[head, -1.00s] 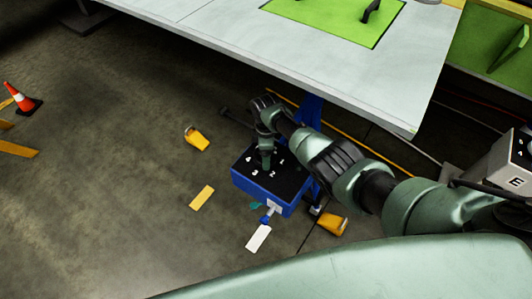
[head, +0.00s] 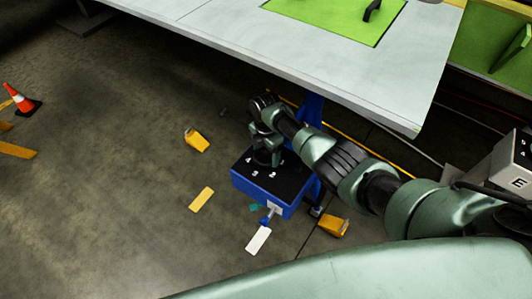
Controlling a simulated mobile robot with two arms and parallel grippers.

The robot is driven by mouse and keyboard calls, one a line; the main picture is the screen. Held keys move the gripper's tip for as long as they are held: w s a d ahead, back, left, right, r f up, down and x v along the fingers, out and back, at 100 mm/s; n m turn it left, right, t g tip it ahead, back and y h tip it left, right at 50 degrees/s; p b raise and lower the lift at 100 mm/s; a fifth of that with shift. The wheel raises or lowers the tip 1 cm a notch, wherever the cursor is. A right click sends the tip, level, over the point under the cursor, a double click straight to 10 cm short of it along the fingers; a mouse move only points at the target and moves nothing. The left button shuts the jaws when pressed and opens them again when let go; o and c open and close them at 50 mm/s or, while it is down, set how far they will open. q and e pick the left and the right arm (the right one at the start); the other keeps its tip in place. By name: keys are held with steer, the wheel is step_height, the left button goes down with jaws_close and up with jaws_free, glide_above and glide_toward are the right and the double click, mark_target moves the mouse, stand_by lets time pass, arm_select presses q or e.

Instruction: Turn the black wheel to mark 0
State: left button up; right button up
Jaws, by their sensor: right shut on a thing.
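A blue box (head: 262,194) with a black top (head: 292,184) stands below the edge of the pale table. White marks 4, 3 and 2 show on the top; the right part of the dial is partly covered. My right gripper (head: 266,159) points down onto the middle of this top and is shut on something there. The black wheel itself is hidden by the gripper or too dark to separate from the black top, so its pointing direction cannot be read. My left gripper is not in view.
The pale table (head: 330,75) overhangs just behind the box, carrying a green mat (head: 330,20). Yellow pieces (head: 201,199) and a white tag (head: 258,240) lie around the box. The floor at left is mostly clear.

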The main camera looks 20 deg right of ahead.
mark_target(266, 155)
stand_by(0.6)
steer(key=o, duration=1.4)
steer(key=shift+r, duration=0.1)
steer(key=shift+r, duration=0.3)
step_height(266, 155, up, 7)
steer(key=shift+p, duration=0.95)
